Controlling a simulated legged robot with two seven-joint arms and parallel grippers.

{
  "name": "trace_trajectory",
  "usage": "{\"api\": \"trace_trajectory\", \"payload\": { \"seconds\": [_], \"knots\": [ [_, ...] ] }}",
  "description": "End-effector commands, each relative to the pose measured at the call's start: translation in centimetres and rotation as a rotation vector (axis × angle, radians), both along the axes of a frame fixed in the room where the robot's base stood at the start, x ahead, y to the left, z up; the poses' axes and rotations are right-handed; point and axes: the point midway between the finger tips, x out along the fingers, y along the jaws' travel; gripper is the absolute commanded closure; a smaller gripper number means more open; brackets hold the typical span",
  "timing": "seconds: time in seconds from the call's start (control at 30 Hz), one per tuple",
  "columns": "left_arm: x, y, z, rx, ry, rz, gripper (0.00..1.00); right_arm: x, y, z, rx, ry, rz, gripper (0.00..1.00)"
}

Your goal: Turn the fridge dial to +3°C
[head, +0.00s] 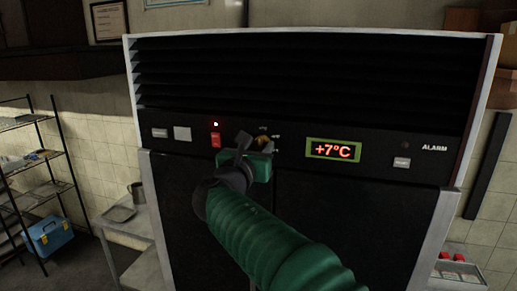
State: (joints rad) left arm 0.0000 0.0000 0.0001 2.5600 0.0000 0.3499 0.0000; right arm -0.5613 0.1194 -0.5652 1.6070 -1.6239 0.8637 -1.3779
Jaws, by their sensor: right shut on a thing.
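The fridge (390,225) stands straight ahead, with a dark control panel across its front. The display (333,150) reads +7°C in red digits. My right gripper (246,147) is at the panel, left of the display, shut on the dial (262,137). The dial is mostly hidden behind the gripper, so its pointer cannot be read. My green right arm reaches up to it from below. My left gripper is not in view.
A red switch (215,140) under a lit red lamp sits just left of my gripper. An ALARM label (434,148) and a small button (401,162) are at the panel's right. A wire shelf (40,170) and a blue toolbox (50,236) are at the left.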

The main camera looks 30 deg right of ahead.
Motion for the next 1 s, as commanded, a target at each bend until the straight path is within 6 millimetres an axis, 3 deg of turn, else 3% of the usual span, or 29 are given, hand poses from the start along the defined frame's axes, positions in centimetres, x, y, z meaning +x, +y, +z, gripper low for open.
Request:
{"api": "trace_trajectory", "payload": {
  "seconds": [0.37,1.0],
  "knots": [
    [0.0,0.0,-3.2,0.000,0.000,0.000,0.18,0.0,0.0,-0.6,0.117,-0.138,0.002,1.00],
    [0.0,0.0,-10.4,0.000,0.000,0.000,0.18,0.1,0.0,-0.5,0.504,-0.593,0.003,1.00]
  ]
}}
